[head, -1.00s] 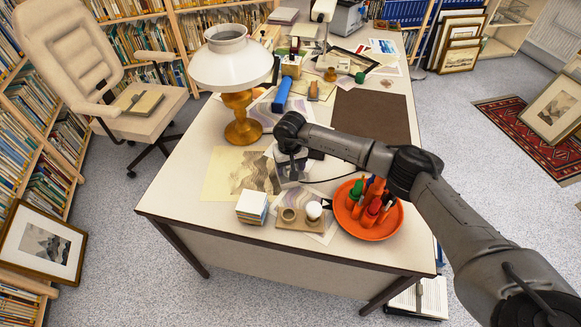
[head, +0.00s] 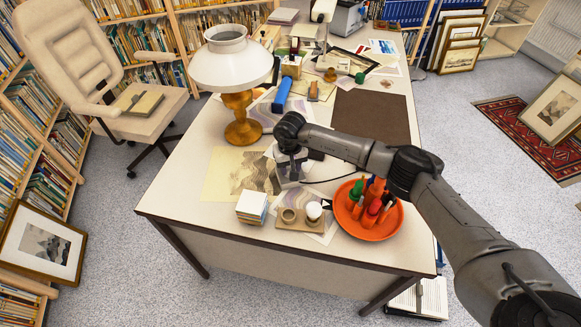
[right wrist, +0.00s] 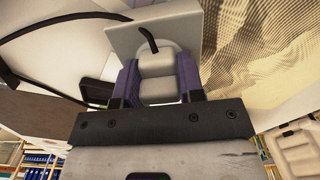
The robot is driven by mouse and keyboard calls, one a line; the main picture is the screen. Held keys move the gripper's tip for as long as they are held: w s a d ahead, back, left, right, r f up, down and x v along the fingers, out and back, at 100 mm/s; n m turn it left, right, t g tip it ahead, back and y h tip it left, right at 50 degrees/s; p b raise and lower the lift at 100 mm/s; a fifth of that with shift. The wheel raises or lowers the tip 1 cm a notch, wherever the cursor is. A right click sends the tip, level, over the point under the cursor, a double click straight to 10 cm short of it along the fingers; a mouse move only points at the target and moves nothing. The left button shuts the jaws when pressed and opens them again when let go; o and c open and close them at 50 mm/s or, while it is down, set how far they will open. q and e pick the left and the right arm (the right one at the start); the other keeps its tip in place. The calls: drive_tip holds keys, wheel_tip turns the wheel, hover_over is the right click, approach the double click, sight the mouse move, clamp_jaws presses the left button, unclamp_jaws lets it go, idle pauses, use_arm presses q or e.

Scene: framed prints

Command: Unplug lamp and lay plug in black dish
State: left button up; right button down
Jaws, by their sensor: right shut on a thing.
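The lamp (head: 232,64) with a white shade and amber base stands on the left of the desk. My right gripper (head: 290,172) points down over a pale grey socket block (head: 283,184) in front of the lamp. In the right wrist view my right gripper (right wrist: 158,90) is shut on a pale grey plug (right wrist: 158,66), in front of the block's round socket. I cannot tell whether the plug is fully seated. A short dark cord shows at the plug. A dark item (head: 316,154), perhaps the black dish, is partly hidden beside the gripper. My left gripper is out of view.
An orange dish (head: 374,230) of bottles stands at the front right. A stack of cards (head: 252,207) and a small tray (head: 288,224) with a tape roll and white jar are near the front edge. A brown mat (head: 372,117) lies behind my arm.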

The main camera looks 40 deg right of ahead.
drive_tip(key=shift+r, duration=0.2)
drive_tip(key=shift+r+p, duration=1.8)
drive_tip(key=shift+r, duration=1.05)
